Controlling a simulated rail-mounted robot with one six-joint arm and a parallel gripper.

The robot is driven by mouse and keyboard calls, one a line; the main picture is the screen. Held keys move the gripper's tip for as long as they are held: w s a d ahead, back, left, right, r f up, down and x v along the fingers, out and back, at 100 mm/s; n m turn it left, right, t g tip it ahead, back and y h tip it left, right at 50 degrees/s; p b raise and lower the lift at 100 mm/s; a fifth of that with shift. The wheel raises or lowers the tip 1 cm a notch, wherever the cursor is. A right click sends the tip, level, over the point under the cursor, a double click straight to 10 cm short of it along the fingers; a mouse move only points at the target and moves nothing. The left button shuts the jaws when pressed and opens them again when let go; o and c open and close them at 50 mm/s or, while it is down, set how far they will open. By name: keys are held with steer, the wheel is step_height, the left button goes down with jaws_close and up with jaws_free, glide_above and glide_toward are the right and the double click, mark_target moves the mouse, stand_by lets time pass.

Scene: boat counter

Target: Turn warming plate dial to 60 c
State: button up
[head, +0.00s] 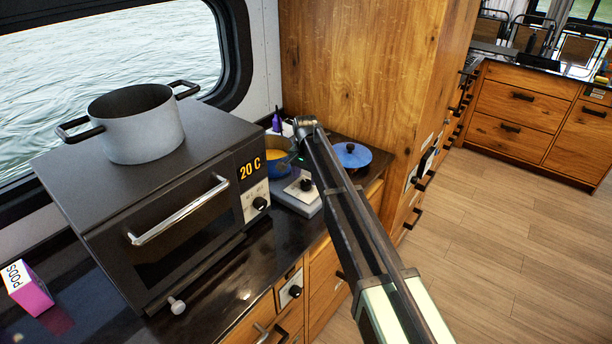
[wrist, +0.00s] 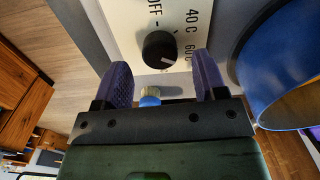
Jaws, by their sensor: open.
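The warming plate (head: 296,199) stands on the counter beside the oven, with its black dial (head: 306,185) on the front panel. In the wrist view the round black dial (wrist: 159,49) is close up, on a pale panel printed OFF, 40 C and 60 C. A light mark shows on the right part of its face; I cannot tell its exact setting. My gripper (wrist: 163,60) is open, its purple fingers on either side of the dial in the picture, with gaps to both. Whether the fingertips reach the dial's depth is unclear.
A blue pot (head: 279,157) is behind the warming plate, and a blue lid (head: 351,154) lies to its right. The black oven (head: 185,228), reading 20 C, stands left with a grey pot (head: 143,130) on top. A tall wooden cabinet (head: 365,70) bounds the back right.

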mark_target(307, 184)
step_height(307, 184, up, 8)
steer(key=p, duration=0.6)
steer(key=s+d+f+n+b, duration=0.1)
steer(key=s+d+n, duration=0.1)
steer(key=s+d, duration=0.5)
steer(key=s+d+f+n+b, duration=0.2)
steer(key=s+d, duration=0.6)
steer(key=s, duration=0.7)
steer(key=s+d+f+n+b, duration=0.1)
steer(key=s+d+f+n, duration=0.1)
steer(key=s+d, duration=0.6)
steer(key=s, duration=0.4)
steer(key=shift+b, duration=0.35)
